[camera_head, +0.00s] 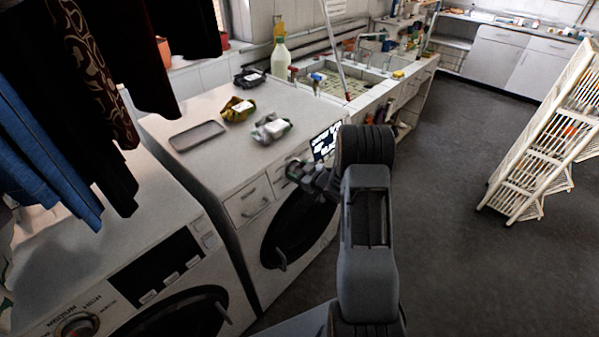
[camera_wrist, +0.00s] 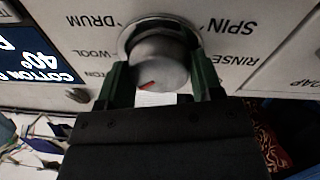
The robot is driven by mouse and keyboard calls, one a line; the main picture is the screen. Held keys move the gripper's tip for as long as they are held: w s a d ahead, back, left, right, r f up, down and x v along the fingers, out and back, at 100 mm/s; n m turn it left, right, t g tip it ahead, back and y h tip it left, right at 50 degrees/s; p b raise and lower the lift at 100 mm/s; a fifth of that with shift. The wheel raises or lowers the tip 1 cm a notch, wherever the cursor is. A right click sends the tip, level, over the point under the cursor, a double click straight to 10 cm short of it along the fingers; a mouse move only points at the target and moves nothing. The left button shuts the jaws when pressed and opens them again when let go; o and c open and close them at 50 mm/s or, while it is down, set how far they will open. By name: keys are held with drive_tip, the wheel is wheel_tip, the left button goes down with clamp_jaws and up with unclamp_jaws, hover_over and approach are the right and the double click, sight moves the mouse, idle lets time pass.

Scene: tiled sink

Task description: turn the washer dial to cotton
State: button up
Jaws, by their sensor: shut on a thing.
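The washer dial (camera_wrist: 160,62) is a round silver knob with a red mark, seen in the wrist view. The panel lettering is upside down there. The red mark points to the lower left of the picture, toward the side of the partly hidden cotton label (camera_wrist: 97,74). The wool and drum labels are above it on the left, spin and rinse on the right. My gripper (camera_wrist: 160,80) is shut on the dial, one green finger on each side. In the head view my gripper (camera_head: 312,177) is at the panel of the far washer (camera_head: 232,177). The display (camera_wrist: 38,56) reads cotton and 40°.
A grey tray (camera_head: 197,136) and bagged items (camera_head: 271,128) lie on the washer top. A nearer washer (camera_head: 160,270) stands at the left below hanging clothes (camera_head: 105,90). A white rack (camera_head: 545,140) stands on the right, with open floor before it.

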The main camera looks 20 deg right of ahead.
drive_tip(key=o, duration=0.9)
drive_tip(key=shift+o, duration=0.2)
drive_tip(key=b+v, duration=0.2)
drive_tip(key=v, duration=1.2)
